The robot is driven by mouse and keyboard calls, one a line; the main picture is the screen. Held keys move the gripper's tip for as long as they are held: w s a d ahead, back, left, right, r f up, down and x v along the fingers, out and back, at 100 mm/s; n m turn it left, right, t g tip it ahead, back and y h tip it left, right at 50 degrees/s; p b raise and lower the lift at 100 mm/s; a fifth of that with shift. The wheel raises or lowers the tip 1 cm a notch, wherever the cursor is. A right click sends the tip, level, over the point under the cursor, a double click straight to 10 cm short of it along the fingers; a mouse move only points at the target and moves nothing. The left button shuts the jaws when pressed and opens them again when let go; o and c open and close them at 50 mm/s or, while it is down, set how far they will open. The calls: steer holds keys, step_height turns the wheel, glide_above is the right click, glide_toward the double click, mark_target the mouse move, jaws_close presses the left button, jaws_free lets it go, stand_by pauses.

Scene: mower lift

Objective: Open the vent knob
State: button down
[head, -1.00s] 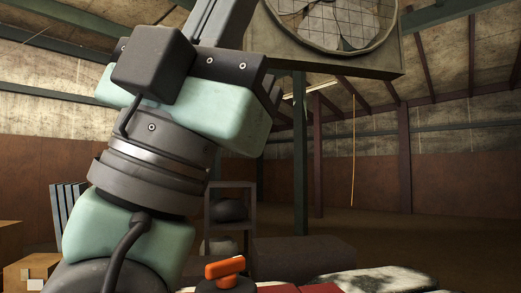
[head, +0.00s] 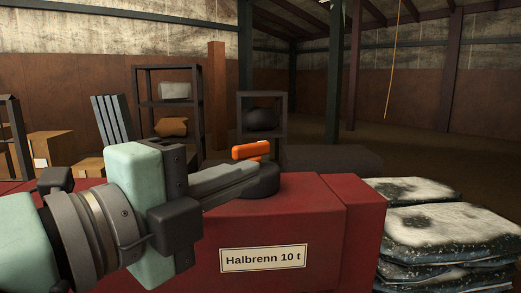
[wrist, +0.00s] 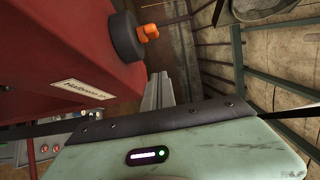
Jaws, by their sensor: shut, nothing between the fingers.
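The vent knob is an orange bar handle (head: 251,150) on a round black base (head: 264,183), on top of a red machine housing (head: 300,215) labelled "Halbrenn 10 t". My gripper (head: 250,168) reaches in from the left, its fingers together and empty. In the head view the fingertips overlap the near left part of the black base; contact cannot be told there. In the wrist view my gripper (wrist: 160,78) points up the picture, and its fingertips look apart from the orange handle (wrist: 148,33) and the black base (wrist: 126,38). The fingers hide part of the base in the head view.
Light, dark-stained sacks (head: 445,240) are stacked to the right of the red housing. Shelves (head: 168,110) and cardboard boxes (head: 50,147) stand behind on the left. In the wrist view a panel with coloured buttons (wrist: 45,148) shows at lower left. Space above the knob looks clear.

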mark_target(260, 153)
steer(key=p+x, duration=0.1)
steer(key=x, duration=0.6)
steer(key=shift+s+d+r+p, duration=0.1)
steer(key=shift+p, duration=0.25)
steer(key=shift+w+a+p, duration=0.3)
steer(key=shift+w+a, duration=0.05)
steer(key=shift+w, duration=0.2)
steer(key=shift+w+a+p, duration=0.3)
steer(key=shift+w+a, duration=0.05)
steer(key=shift+w, duration=0.2)
steer(key=shift+w+a, duration=0.45)
steer(key=shift+w, duration=0.2)
steer(key=shift+f, duration=0.2)
steer(key=shift+w+a+f+b, duration=0.1)
steer(key=shift+w+f+b, duration=0.15)
steer(key=shift+b, duration=0.75)
steer(key=shift+w+r+b, duration=0.15)
steer(key=shift+b, duration=0.75)
steer(key=shift+r, duration=0.2)
